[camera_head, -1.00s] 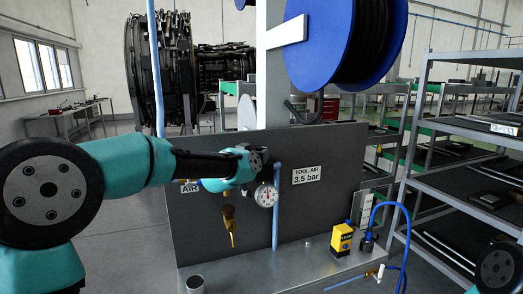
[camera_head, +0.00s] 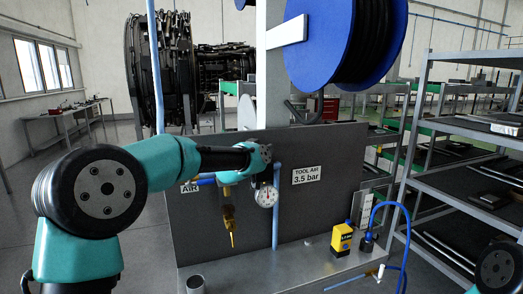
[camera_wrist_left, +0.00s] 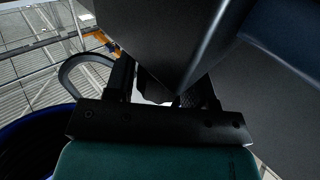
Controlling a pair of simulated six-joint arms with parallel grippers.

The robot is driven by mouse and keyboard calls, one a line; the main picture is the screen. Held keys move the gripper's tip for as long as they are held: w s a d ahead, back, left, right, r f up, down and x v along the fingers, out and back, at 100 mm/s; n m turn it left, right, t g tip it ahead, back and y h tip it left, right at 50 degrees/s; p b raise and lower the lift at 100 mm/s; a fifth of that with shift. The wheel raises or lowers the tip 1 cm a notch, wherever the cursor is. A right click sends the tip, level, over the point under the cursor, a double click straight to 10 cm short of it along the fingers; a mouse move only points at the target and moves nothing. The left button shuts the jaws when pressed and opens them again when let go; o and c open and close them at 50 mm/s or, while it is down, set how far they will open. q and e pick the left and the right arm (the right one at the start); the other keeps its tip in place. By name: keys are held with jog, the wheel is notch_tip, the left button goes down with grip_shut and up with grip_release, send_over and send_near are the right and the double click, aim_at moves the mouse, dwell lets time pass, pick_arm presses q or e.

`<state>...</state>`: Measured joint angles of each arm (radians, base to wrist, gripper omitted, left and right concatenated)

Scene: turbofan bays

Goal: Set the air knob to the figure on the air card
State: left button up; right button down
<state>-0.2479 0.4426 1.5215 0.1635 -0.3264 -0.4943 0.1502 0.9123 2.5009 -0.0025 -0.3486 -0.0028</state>
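The air card (camera_head: 306,175) on the grey panel reads "TOOL AIR 3.5 bar". A round white gauge (camera_head: 266,195) sits left of it; its needle is too small to read. My left gripper (camera_head: 264,166) is at the panel just above the gauge, mostly hidden by its own wrist. I cannot make out the air knob; that spot is covered by my wrist. In the left wrist view, the dark fingers (camera_wrist_left: 163,92) stand apart at the lower edge of a large dark shape, and what lies between them is unclear. My right gripper is out of view.
A brass fitting (camera_head: 230,218) hangs below a blue pipe left of the gauge. A yellow box (camera_head: 342,238) and a blue hose (camera_head: 384,207) are on the bench at right. A blue hose reel (camera_head: 345,42) hangs above. Metal shelves (camera_head: 470,150) stand at right.

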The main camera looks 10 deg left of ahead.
pick_arm(q)
jog(key=c, duration=0.5)
jog(key=shift+n+y, duration=1.5)
jog(key=shift+y, duration=0.9)
jog(key=shift+d+n+y, duration=0.1)
jog(key=shift+n+y, duration=1)
jog(key=shift+y, duration=0.6)
jog(key=shift+n+g+y, duration=0.9)
jog(key=shift+n+y, duration=0.5)
jog(key=shift+y, duration=0.6)
jog(key=o, duration=0.9)
